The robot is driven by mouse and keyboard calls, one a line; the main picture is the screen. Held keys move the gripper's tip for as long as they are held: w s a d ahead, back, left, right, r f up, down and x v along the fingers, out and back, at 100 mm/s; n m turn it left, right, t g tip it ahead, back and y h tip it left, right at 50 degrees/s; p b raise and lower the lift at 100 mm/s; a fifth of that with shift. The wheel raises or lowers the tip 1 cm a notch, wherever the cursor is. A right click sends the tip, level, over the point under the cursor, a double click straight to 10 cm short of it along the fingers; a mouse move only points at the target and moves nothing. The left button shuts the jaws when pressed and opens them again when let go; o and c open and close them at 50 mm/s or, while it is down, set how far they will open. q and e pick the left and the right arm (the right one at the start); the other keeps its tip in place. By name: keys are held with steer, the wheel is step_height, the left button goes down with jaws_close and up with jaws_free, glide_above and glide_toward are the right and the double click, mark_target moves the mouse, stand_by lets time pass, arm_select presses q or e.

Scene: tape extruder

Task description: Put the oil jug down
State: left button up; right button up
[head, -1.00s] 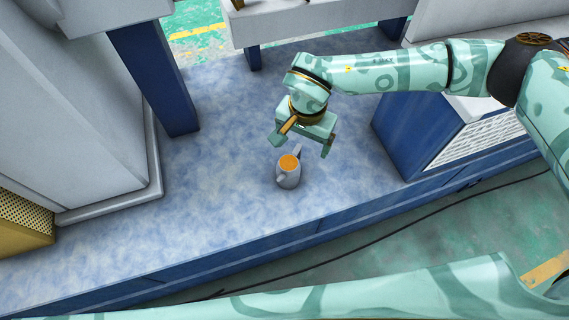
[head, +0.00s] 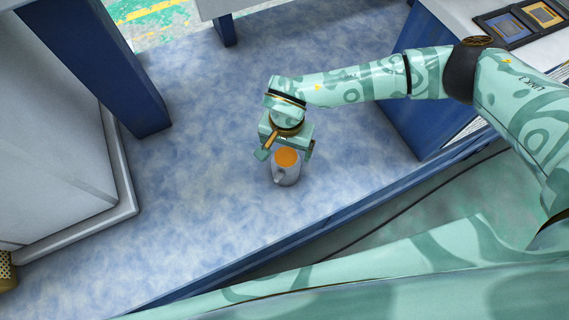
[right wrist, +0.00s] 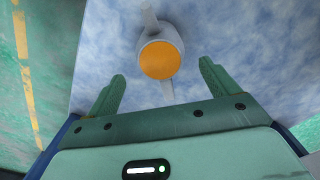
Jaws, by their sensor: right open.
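The oil jug (head: 286,174), a grey jug with an orange top, stands upright on the blue mottled surface (head: 205,215) in the head view. My right gripper (head: 286,152) is open just behind it, its fingers spread to either side of the jug's far edge. In the right wrist view the jug (right wrist: 177,35) lies beyond the open, empty fingertips (right wrist: 162,75). One narrow projection of the jug points back toward the gap between the fingers. I see no finger closed on it. My left gripper is out of view.
A blue post (head: 100,65) and a grey machine body (head: 50,135) stand at the left. A blue cabinet (head: 418,85) stands at the right under my arm. The surface around the jug is clear; its front edge runs diagonally below it.

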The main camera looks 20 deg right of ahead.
mark_target(286, 156)
step_height(286, 156, down, 5)
steer(key=b, duration=0.3)
steer(key=shift+w+f, duration=0.1)
steer(key=shift+f, duration=0.35)
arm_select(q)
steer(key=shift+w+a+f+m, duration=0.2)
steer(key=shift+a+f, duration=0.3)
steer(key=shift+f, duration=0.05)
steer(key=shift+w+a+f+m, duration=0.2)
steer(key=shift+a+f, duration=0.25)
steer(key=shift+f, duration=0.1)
arm_select(e)
steer(key=shift+r, duration=0.15)
jaws_close()
